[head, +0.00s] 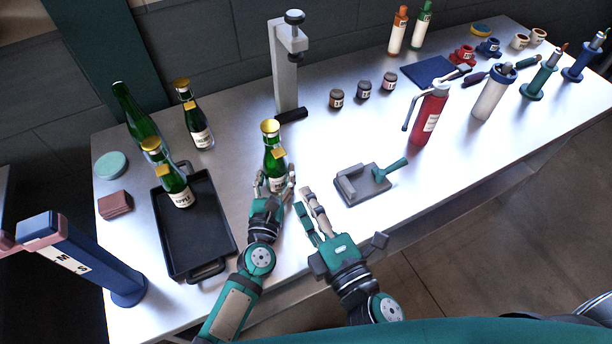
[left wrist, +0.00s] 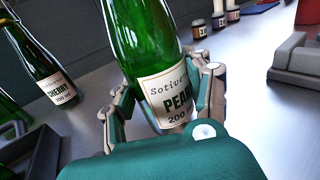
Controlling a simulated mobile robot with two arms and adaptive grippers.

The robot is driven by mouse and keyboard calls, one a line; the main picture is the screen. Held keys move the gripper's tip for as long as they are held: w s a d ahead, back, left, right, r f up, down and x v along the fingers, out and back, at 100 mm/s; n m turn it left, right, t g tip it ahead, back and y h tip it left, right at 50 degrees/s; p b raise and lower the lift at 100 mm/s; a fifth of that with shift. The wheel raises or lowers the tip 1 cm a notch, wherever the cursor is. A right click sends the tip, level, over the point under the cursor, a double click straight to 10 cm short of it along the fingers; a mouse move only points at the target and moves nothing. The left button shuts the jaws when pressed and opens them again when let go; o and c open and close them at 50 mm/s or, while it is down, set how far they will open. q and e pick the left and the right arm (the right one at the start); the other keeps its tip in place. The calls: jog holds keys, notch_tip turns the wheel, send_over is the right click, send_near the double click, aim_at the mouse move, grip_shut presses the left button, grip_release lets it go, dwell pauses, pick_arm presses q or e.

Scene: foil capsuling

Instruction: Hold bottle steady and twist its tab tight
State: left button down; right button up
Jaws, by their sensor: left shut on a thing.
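A green bottle (head: 273,160) with a gold foil top stands upright on the steel table. My left gripper (head: 275,184) is shut around its lower body. In the left wrist view the bottle (left wrist: 145,40) carries a label reading PEAR, with the fingers on both sides of it; its top is out of that view. My right gripper (head: 309,209) is open and empty, low to the right of the held bottle and apart from it. The tab on the held bottle is too small to make out.
A black tray (head: 204,245) with a gold-topped bottle (head: 175,185) is at left, with two more bottles behind it. A grey press stand (head: 285,75) rises behind the held bottle. A grey fixture with a green handle (head: 362,187) lies right of my right gripper.

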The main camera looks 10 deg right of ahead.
pick_arm(q)
jog(key=shift+c, duration=2.3)
grip_release()
